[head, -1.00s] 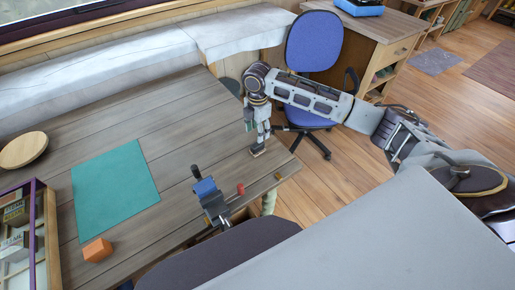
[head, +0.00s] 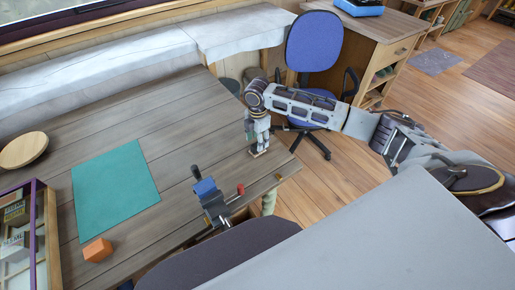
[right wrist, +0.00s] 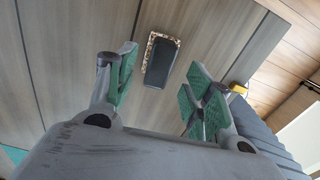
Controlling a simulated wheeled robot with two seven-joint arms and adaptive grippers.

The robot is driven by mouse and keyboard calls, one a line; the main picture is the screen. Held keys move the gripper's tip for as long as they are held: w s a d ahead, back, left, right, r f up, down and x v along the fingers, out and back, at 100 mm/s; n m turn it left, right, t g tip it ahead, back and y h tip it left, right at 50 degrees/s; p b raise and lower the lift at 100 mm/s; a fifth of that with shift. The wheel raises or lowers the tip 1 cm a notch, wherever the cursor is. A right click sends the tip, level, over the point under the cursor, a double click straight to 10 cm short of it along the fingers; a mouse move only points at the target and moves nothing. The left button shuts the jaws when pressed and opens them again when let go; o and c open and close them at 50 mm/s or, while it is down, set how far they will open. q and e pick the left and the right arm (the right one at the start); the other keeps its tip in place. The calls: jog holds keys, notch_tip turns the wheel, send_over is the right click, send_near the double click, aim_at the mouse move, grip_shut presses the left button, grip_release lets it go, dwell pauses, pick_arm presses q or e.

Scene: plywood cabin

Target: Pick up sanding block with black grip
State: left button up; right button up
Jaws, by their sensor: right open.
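The sanding block shows in the right wrist view (right wrist: 160,62) with a dark grip on top and a speckled tan rim, lying on the wooden table near its right end. In the head view it is a small dark and tan shape (head: 258,151) close below my right gripper (head: 256,136), partly hidden by it. My right gripper is open and empty, pointing down; its green-padded fingers stand apart in the right wrist view (right wrist: 163,82), with the block seen beyond the gap between them. My left gripper is out of view.
A blue and dark vise (head: 211,197) with a red handle end sits at the table's front edge. A teal mat (head: 115,190), orange cube (head: 97,250), round wooden dish (head: 23,150) and divided box (head: 42,245) are at left. A blue chair (head: 314,42) stands beyond the table.

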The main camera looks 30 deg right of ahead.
aim_at(253, 151)
notch_tip(253, 151, down, 3)
jog(key=shift+f, duration=0.35)
jog(key=shift+c, duration=0.8)
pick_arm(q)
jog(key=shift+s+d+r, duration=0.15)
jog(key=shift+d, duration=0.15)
pick_arm(e)
jog(key=c, duration=1)
